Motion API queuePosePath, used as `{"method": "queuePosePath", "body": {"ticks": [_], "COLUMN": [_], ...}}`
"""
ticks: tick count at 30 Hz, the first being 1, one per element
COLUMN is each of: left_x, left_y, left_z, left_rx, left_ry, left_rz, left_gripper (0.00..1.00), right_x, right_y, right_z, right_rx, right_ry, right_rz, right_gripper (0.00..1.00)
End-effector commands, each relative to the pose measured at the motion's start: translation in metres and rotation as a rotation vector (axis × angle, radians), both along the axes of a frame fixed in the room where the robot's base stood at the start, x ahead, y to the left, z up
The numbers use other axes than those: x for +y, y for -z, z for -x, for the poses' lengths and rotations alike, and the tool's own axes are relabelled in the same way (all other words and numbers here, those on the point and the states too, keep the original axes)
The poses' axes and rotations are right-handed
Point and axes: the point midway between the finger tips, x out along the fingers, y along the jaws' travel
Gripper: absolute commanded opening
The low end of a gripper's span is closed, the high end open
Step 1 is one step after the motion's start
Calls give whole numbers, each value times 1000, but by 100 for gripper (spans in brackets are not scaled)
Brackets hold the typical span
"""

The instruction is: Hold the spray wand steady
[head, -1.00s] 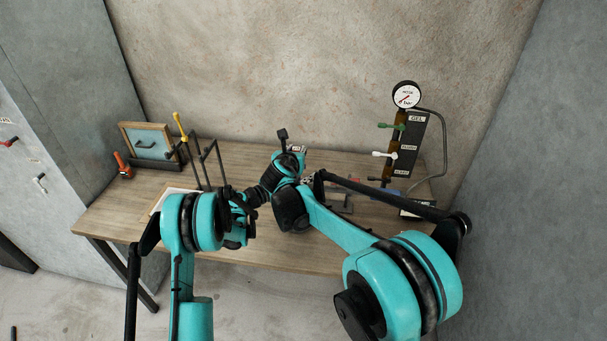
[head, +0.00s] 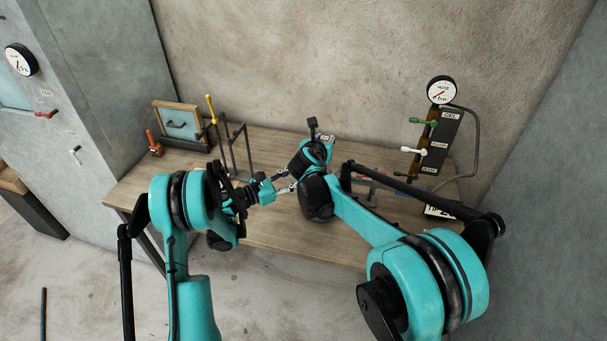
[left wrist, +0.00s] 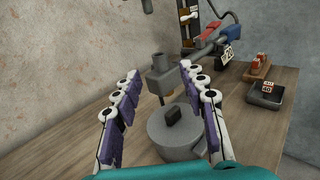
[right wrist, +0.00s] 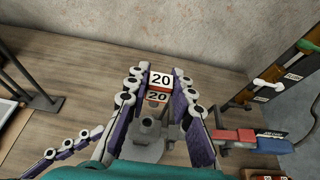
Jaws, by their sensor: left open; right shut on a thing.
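My left gripper (left wrist: 162,78) is open in the left wrist view. Beyond its fingers is a grey cup-like piece (left wrist: 160,75), and a round grey body (left wrist: 170,138) with a dark block on top shows between them. I cannot tell whether these belong to the wand. In the head view my left gripper (head: 284,189) points toward my right wrist, which hides the held thing.
A red and blue block (right wrist: 248,140) lies right of my right gripper. A gauge (head: 441,91) and valve panel (head: 447,140) stand at the back right. A framed board (head: 178,125) and black stand (head: 243,150) are at the back left. The table's front strip (head: 290,240) is clear.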

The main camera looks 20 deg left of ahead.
Motion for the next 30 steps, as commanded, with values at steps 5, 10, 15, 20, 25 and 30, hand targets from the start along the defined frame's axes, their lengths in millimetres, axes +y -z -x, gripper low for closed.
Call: {"method": "queuePosePath", "body": {"ticks": [5, 10, 15, 20, 25, 30], "left_x": [0, 0, 3, 8, 7, -10], "left_y": [0, -10, -28, -40, -42, -32], "left_z": [0, -3, -1, 7, 6, -10], "left_rx": [1, 49, 160, 244, 278, 278], "left_ry": [0, 5, 9, 5, 2, 4], "left_rz": [-1, -51, -162, -245, -278, -280], "left_gripper": [44, 44, 44, 44, 44, 44], "right_x": [0, 0, 0, 0, 0, 0], "right_y": [0, 0, 0, 0, 0, 0], "right_z": [0, 0, 0, 0, 0, 0], "right_rx": [0, 0, 0, 0, 0, 0], "right_ry": [0, 0, 0, 0, 0, 0], "right_rz": [0, 0, 0, 0, 0, 0], "right_gripper": [3, 3, 3, 3, 3, 3]}}
